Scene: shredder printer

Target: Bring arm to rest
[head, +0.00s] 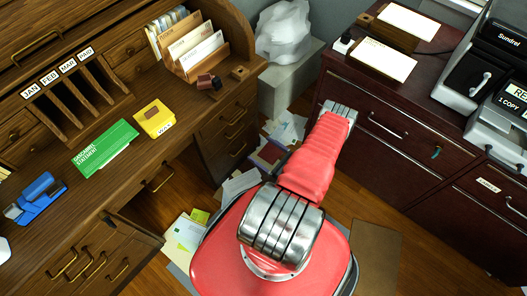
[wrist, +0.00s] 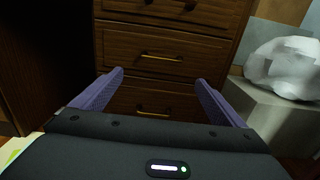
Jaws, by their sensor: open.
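My gripper (wrist: 160,82) shows in the wrist view with its two purple fingers spread wide apart and nothing between them. It faces the drawer front of the wooden desk (wrist: 165,45); the gap to it is hard to judge. In the head view my red arm (head: 318,160) reaches out between the wooden desk (head: 60,140) and the dark red cabinet (head: 400,150). I cannot clearly make out the gripper itself in that view.
A green box (head: 105,147), a yellow box (head: 154,119) and a blue stapler (head: 36,197) lie on the desk. A letter rack (head: 215,65) stands behind. A bin with a plastic bag (head: 285,32) stands beside the desk. Papers (head: 285,128) litter the floor. Machines (head: 485,60) stand on the cabinet.

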